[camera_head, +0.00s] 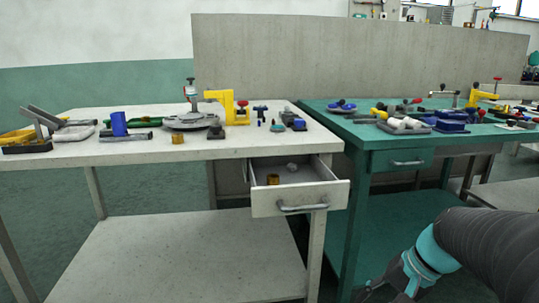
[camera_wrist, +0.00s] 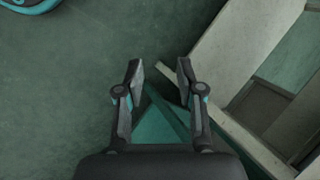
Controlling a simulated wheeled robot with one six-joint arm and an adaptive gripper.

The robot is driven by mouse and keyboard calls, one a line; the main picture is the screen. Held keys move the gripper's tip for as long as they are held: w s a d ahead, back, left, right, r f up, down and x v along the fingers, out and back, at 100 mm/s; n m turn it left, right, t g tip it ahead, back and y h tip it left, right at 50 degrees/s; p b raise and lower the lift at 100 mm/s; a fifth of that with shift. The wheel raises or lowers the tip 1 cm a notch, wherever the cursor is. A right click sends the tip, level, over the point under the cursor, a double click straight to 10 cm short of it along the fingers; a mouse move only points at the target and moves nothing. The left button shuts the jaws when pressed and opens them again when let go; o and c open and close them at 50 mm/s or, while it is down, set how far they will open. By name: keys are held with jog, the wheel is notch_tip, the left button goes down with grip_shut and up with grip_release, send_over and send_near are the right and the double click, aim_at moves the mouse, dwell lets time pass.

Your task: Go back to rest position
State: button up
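My gripper shows in the wrist view (camera_wrist: 160,75) with its two fingers apart and nothing between them. Below it in that view are the green floor and parts of the workbenches. In the head view my arm reaches in from the lower right, and part of my gripper (camera_head: 385,290) shows at the bottom edge, in front of the green workbench (camera_head: 350,160). The fingertips are cut off there. My gripper touches nothing that I can see.
A white workbench (camera_head: 240,148) stands left of the green one, loaded with several parts and tools. Its drawer (camera_head: 300,197) is pulled open, with a small yellow part (camera_head: 273,179) and a whitish part (camera_head: 292,167) inside. A grey partition (camera_head: 300,60) stands behind.

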jog(key=s+a+r+n+t+h+p, duration=0.3)
jog(key=s+a+r+n+h+p, duration=0.2)
jog(key=s+r, duration=0.4)
jog(key=shift+s+r+n+t+p, duration=0.35)
jog(key=shift+r+n+p, duration=0.3)
jog(key=shift+n, duration=0.35)
